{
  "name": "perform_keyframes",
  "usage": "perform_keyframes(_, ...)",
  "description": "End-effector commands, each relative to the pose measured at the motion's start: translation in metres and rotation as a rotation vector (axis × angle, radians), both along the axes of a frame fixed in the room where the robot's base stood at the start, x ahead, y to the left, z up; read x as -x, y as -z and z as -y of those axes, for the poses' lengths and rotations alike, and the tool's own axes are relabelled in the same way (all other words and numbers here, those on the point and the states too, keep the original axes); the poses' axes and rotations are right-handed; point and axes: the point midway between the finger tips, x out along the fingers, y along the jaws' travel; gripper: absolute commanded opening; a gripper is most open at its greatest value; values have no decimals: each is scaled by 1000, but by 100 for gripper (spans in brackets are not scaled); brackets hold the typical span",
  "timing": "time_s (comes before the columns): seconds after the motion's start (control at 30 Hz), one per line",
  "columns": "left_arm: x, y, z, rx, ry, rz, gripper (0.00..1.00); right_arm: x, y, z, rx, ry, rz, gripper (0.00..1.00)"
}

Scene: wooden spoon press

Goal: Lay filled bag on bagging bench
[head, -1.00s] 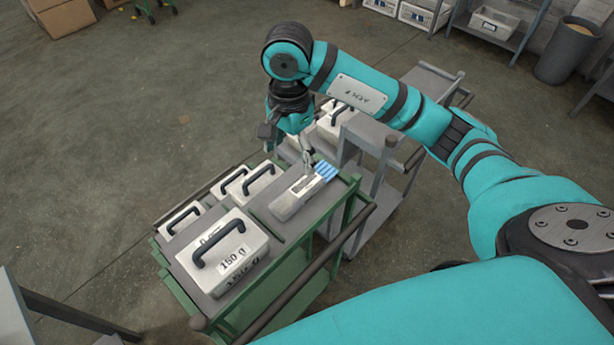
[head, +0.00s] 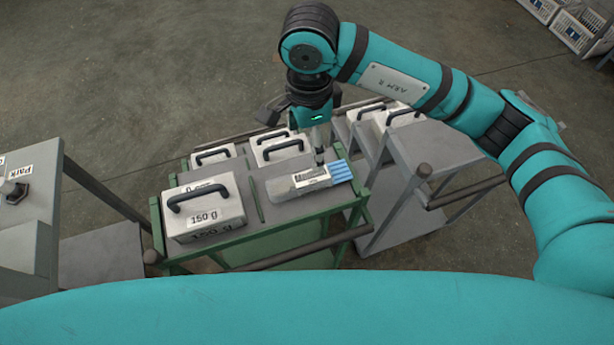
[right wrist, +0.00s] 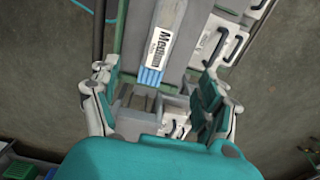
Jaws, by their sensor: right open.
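I cannot make out a filled bag or identify the bagging bench for certain. My right gripper (head: 318,150) is open and points down over the green cart. It is above or beside a long grey item (head: 299,183) with a white label and a blue striped end. In the right wrist view the label on this item (right wrist: 170,45) reads "Medium", and the open fingers (right wrist: 157,95) show on either side with nothing between them. I cannot tell whether a finger touches the item. My left gripper is out of view.
The green cart (head: 264,228) also carries a white block marked 150 g (head: 204,215) and smaller handled blocks (head: 283,150). A grey cart (head: 440,150) with more handled blocks stands to its right. At the left edge is a grey station (head: 28,235) with a "Park" label and knob.

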Motion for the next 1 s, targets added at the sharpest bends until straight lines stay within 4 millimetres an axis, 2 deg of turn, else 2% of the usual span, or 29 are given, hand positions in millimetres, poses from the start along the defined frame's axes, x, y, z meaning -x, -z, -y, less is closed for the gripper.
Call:
perform_keyframes(0.03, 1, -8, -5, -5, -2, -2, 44, 2, 9, 1, 2, 2, -8, 79)
perform_keyframes(0.13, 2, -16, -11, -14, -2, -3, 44, 1, 31, 1, 2, 2, -7, 79)
perform_keyframes(0.3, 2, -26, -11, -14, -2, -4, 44, 1, 65, 1, 2, 1, -4, 79)
perform_keyframes(0.4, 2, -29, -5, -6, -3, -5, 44, 0, 78, 1, 1, 1, -2, 79)
perform_keyframes(0.6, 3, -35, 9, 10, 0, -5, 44, 1, 90, 1, 1, 1, -2, 79)
perform_keyframes(0.77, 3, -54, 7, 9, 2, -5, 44, 3, 111, 0, 3, 1, -6, 79)
perform_keyframes(0.9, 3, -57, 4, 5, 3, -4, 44, 2, 132, -1, 1, 0, -2, 79)
perform_keyframes(1.0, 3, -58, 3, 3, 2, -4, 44, 2, 138, -1, 0, 0, -1, 79)
